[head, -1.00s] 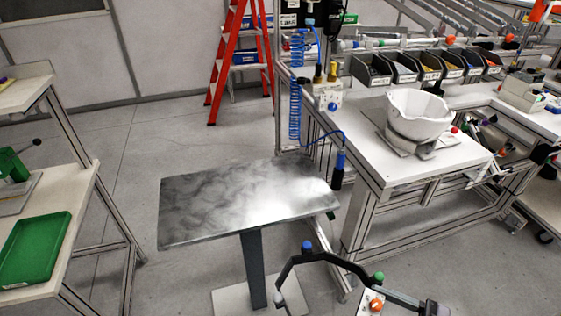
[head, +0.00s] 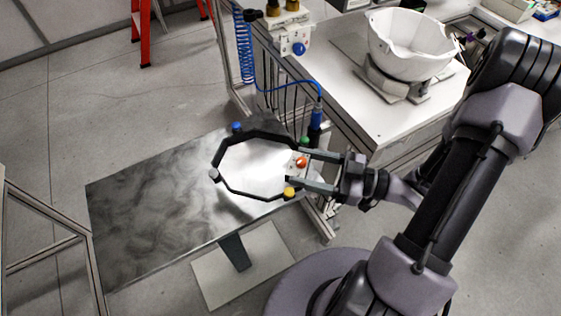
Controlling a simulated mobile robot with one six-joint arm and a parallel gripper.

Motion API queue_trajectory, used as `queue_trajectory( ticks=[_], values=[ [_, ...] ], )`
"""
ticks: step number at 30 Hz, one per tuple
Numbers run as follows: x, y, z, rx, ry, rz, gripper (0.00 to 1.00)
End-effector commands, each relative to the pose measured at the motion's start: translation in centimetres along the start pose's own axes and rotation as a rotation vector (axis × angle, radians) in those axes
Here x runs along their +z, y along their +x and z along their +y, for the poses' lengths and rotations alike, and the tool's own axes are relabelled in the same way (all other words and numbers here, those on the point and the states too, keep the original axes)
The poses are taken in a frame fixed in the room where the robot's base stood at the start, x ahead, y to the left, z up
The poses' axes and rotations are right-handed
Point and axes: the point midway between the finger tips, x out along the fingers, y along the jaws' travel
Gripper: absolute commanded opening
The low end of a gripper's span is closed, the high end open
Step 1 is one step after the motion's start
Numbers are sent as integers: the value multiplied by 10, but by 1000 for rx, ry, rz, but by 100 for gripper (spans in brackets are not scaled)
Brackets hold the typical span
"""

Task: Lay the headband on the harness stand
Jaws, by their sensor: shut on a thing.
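The headband (head: 227,188) is a black, many-sided ring with blue, green, yellow and grey knobs around it and an orange knob on a pale block at its right side. My gripper (head: 302,171) is shut on the headband at that block, reaching in from the right. The harness stand (head: 150,220) appears to be the grey, mottled metal plate on a dark post with a pale square base. The headband shows over the right part of the plate. I cannot tell whether it touches the plate or hangs above it.
A white helmet shell (head: 412,45) sits on a fixture on the white workbench (head: 375,110) at the upper right. A blue coiled hose (head: 243,45) and a blue-handled tool (head: 316,122) hang at the bench's left edge. A red ladder (head: 143,35) stands behind.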

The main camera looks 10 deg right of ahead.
Motion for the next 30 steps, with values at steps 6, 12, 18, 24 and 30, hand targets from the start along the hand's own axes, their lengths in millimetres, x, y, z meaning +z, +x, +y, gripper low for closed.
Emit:
queue_trajectory(
  ticks=[6,12,18,24,30],
  values=[
    [7,46,24,-3,-2,0,18],
    [36,49,27,1,1,1,18],
    [40,49,27,1,0,0,18],
    [44,49,26,1,1,0,63],
    [43,49,26,1,0,0,83]
  ],
)
